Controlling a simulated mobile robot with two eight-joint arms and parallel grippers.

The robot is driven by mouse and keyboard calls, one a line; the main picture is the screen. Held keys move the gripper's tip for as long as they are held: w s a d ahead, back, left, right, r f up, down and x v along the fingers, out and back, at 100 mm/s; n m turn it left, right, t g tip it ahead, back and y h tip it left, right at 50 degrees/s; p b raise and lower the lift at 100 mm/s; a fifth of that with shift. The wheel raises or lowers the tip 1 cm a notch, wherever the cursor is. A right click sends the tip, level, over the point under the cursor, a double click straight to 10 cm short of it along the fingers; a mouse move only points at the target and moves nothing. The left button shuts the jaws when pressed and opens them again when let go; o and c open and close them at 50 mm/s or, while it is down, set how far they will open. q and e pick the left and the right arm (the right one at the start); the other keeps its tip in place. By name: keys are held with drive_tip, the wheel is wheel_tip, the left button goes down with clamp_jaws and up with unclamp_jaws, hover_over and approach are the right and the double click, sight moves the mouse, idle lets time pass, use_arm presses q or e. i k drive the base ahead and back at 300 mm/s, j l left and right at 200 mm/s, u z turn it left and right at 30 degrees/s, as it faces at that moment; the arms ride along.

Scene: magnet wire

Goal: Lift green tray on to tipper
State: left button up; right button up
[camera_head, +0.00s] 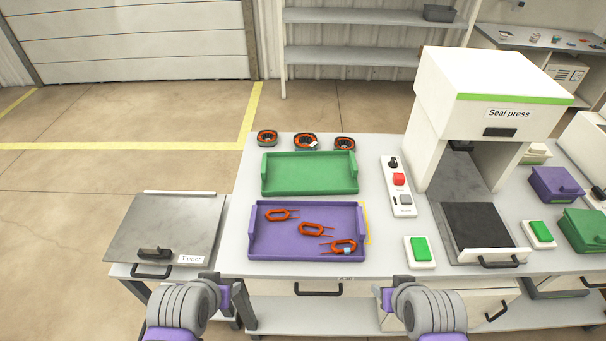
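The green tray (309,173) lies flat and looks empty on the table, behind the purple tray. The tipper (165,226) is a grey metal plate with a black handle and a small label, left of the table. My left gripper (243,304) is at the table's front edge, right of the tipper and in front of the purple tray's left end. My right gripper (384,297) is at the front edge, in front of the purple tray's right end. Both are apart from the green tray. Their finger openings are too small and turned away to judge.
The purple tray (262,246) holds three orange wire coils (312,229) and stands between my grippers and the green tray. Several orange-black spools (305,141) sit behind the green tray. A control box (398,187) and the seal press (490,95) stand to the right.

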sight(169, 221)
drive_tip(key=i+l, duration=0.1)
drive_tip(key=i, duration=0.3)
drive_tip(key=i+l+u, duration=0.1)
drive_tip(key=i, duration=0.35)
